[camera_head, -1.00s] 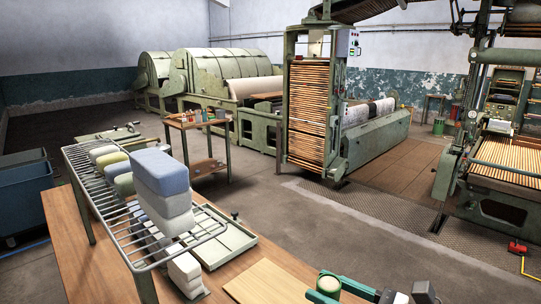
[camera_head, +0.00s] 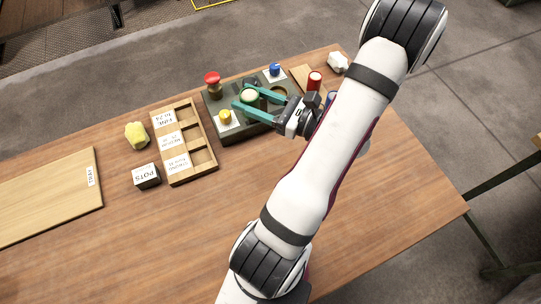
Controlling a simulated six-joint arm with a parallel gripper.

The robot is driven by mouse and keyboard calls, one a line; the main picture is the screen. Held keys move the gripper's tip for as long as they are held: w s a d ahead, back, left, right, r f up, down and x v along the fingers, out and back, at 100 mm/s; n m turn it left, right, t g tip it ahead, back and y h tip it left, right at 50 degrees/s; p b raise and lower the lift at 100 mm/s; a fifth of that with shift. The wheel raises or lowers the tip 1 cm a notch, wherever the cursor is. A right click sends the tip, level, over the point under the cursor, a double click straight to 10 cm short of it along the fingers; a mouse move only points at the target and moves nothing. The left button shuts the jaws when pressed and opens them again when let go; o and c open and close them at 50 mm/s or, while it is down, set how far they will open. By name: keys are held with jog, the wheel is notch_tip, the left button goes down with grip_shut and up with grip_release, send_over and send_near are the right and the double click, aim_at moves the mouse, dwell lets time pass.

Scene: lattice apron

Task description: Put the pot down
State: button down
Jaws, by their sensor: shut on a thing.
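A small round pot with a pale green top (camera_head: 250,96) is between the two teal fingers of my gripper (camera_head: 247,99). My gripper is shut on it, over the dark green tray (camera_head: 242,132). I cannot tell whether the pot touches the tray. The lower part of the pot is hidden by the fingers.
The tray also bears a yellow pot (camera_head: 225,117), a red-topped thing (camera_head: 212,80) and a blue pot (camera_head: 275,70). A red cylinder (camera_head: 314,80) stands right. Left are a wooden compartment rack (camera_head: 188,143), a POTS block (camera_head: 147,176) and a yellow lump (camera_head: 137,135). The front table is clear.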

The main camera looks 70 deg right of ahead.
jog(key=s+a+f+m+g+h, duration=0.1)
jog(key=s+f+m+g+h, duration=0.25)
jog(key=s+h, duration=0.45)
jog(key=s+a+f+m+g+h, duration=0.25)
jog(key=s+m+h, duration=0.2)
jog(key=s, duration=0.85)
jog(key=m, duration=0.1)
send_over(292, 155)
jog(key=shift+y, duration=0.25)
notch_tip(292, 155, down, 6)
jog(key=shift+a+f, duration=0.15)
jog(key=shift+f, duration=0.1)
jog(key=shift+f+g, duration=0.3)
jog(key=shift+f, duration=1.65)
jog(key=shift+c, duration=1.5)
grip_release()
jog(key=shift+f, duration=0.1)
